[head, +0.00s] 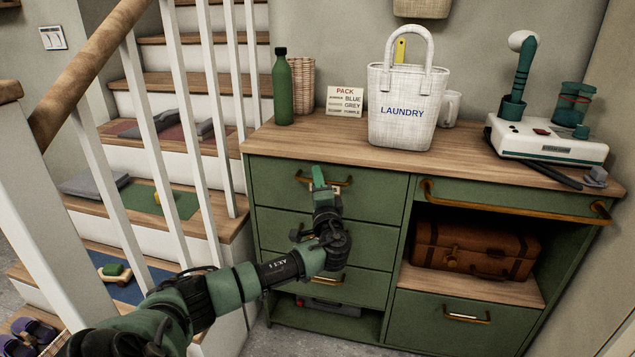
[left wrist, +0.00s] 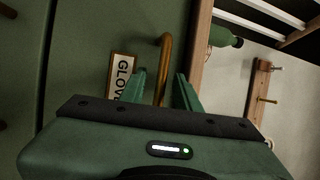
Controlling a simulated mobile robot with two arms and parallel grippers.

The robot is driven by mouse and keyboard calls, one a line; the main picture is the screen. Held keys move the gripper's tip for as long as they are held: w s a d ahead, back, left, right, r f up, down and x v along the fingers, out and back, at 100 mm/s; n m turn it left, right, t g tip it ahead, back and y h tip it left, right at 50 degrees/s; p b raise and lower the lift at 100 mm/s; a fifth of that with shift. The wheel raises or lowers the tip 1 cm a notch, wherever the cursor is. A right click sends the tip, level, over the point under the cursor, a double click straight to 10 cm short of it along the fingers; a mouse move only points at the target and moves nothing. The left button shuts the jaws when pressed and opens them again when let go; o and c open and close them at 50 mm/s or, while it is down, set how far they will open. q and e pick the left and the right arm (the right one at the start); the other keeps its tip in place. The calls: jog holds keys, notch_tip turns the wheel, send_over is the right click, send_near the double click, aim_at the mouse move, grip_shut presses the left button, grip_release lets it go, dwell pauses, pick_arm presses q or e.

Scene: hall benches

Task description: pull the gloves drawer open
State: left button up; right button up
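The gloves drawer (head: 277,175) is the top left drawer of the green cabinet, and its front looks flush. Its brass bar handle (head: 303,178) also shows in the left wrist view (left wrist: 165,60). A label reading "GLOV…" (left wrist: 122,75) sits beside the handle, partly cut off by my gripper. My left gripper (head: 318,177) is at the handle. In the left wrist view its fingers (left wrist: 163,88) are apart, one on each side of the handle bar, with a small gap visible. My right gripper is not in view.
The cabinet top (head: 265,140) holds a green bottle (head: 283,90), a sign (head: 346,101), a laundry bag (head: 402,100) and a white device (head: 545,140). A suitcase (head: 475,250) sits in the right niche. Stairs with a white railing (head: 160,150) stand left.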

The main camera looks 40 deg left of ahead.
pick_arm(q)
grip_shut()
dwell(1.3)
